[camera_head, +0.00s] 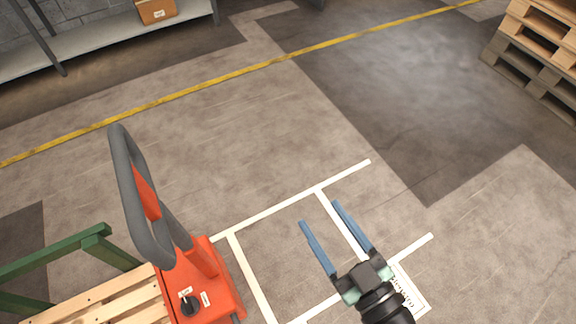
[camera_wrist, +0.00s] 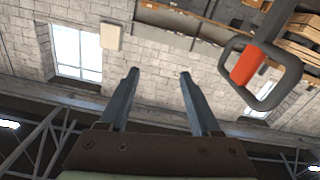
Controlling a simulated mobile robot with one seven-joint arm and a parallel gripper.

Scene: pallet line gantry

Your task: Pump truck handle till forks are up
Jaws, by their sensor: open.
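The pallet truck's handle is a dark grey loop (camera_head: 124,185) with an orange middle part, standing up at a slant at the left in the head view. It rises from the truck's orange body (camera_head: 205,283), which has a black knob on it. The handle (camera_wrist: 287,90) also shows at the upper right of the wrist view. My gripper (camera_head: 321,214) is to the right of the handle, well apart from it. Its two blue fingers are spread and empty, also in the wrist view (camera_wrist: 158,78). The forks are hidden.
A wooden pallet (camera_head: 105,300) and a green frame (camera_head: 60,255) are by the truck at lower left. Stacked pallets (camera_head: 540,60) stand at upper right. A shelf (camera_head: 120,30) with a cardboard box (camera_head: 157,10) is at the back left. The floor between is clear, with white and yellow lines.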

